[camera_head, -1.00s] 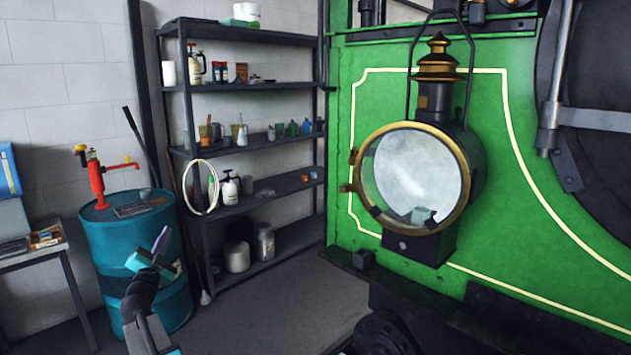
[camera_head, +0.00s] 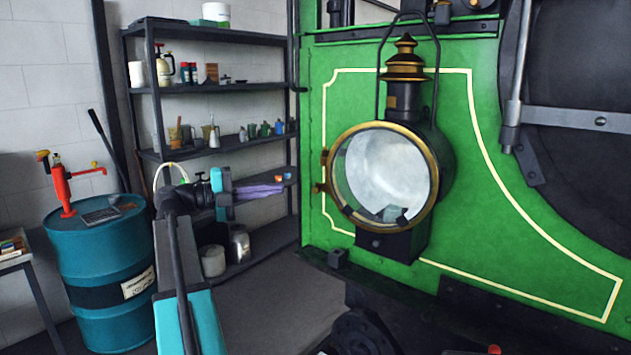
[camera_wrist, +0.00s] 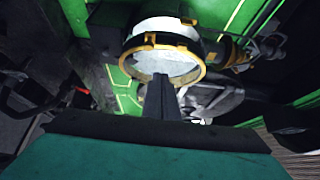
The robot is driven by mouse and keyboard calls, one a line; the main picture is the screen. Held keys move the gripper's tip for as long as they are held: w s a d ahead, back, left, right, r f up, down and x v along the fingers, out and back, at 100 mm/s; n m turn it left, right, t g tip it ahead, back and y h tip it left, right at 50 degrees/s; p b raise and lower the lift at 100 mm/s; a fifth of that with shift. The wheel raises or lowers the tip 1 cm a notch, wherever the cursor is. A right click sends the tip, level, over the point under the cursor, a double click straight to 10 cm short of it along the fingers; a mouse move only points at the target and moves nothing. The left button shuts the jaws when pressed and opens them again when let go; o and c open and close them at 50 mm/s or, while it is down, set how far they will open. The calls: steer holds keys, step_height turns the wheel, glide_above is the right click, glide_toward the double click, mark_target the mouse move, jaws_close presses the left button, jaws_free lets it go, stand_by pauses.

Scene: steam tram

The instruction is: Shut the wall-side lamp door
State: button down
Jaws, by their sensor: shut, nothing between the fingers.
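The lamp (camera_head: 405,240) hangs on the green front of the tram, with a brass chimney on top. Its round door (camera_head: 432,205) has a brass rim and glass, with hinges on the left side. Green shows through the glass at its left edge, and the rim looks to stand slightly away from the lamp body. The door also shows in the wrist view (camera_wrist: 200,72), past the fingers. My gripper (camera_head: 262,190) is shut and empty, left of the lamp, pointing right toward the hinge side; it appears apart from the door. Its dark fingers (camera_wrist: 160,98) reach up the wrist view.
A dark shelf (camera_head: 215,90) with bottles and cans stands behind my gripper. A blue drum (camera_head: 85,255) with a red pump is at the left. A dark ledge (camera_head: 375,278) runs under the lamp. Floor is free between the shelf and the tram.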

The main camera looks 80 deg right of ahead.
steer(key=shift+s+a, duration=0.1)
steer(key=shift+s, duration=0.05)
steer(key=shift+s, duration=0.15)
steer(key=p, duration=0.4)
glide_toward(331, 179)
steer(key=s+a, duration=0.1)
steer(key=s, duration=0.3)
steer(key=shift+s+d+p, duration=0.2)
steer(key=shift+d+p, duration=0.2)
steer(key=shift+d, duration=0.5)
steer(key=shift+s+d+p, duration=0.15)
steer(key=shift+d+p, duration=0.25)
steer(key=shift+d, duration=0.55)
steer(key=shift+d, duration=0.1)
